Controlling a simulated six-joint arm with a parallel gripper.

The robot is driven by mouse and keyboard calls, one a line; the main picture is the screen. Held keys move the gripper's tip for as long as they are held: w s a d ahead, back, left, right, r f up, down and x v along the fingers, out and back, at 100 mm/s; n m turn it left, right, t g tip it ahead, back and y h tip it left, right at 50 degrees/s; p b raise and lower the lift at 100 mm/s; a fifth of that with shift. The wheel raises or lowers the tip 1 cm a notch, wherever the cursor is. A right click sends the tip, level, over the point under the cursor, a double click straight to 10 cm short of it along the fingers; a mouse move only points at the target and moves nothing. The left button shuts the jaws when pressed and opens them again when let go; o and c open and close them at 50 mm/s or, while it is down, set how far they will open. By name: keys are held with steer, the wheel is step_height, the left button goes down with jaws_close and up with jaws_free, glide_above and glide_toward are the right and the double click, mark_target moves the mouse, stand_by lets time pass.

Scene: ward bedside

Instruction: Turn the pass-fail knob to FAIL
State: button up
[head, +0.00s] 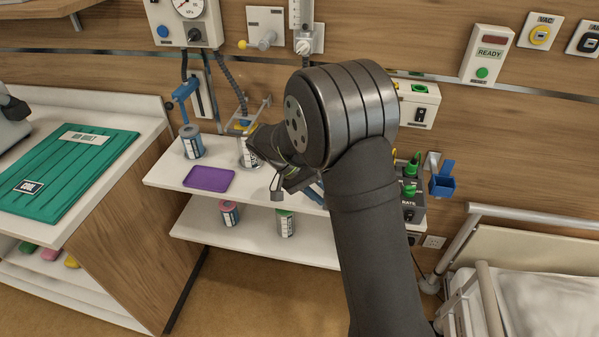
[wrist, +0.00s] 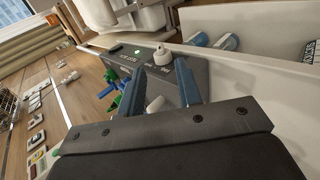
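In the wrist view a dark grey box (wrist: 190,75) has small white lettering, too small to read, and a lit green lamp (wrist: 137,50). A pale round knob (wrist: 162,56) stands on the box near its far end. A second pale round part (wrist: 157,103) shows lower, between my fingers; I cannot tell which is the pass-fail knob. My gripper (wrist: 160,66) is open, its two blue-grey fingers apart, with the upper knob around the gap between their tips. No contact shows.
Green fittings (head: 412,165) and a blue holder (head: 442,181) sit close to the dark box. The white shelf (head: 255,190) carries cans and a purple tray (head: 209,179). A bed rail (head: 485,290) stands at the right. Wall fittings are above.

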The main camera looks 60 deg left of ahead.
steer(key=v, duration=1)
steer(key=shift+r, duration=0.2)
steer(key=shift+s+a, duration=0.1)
steer(key=x, duration=1.7)
steer(key=shift+f, duration=0.25)
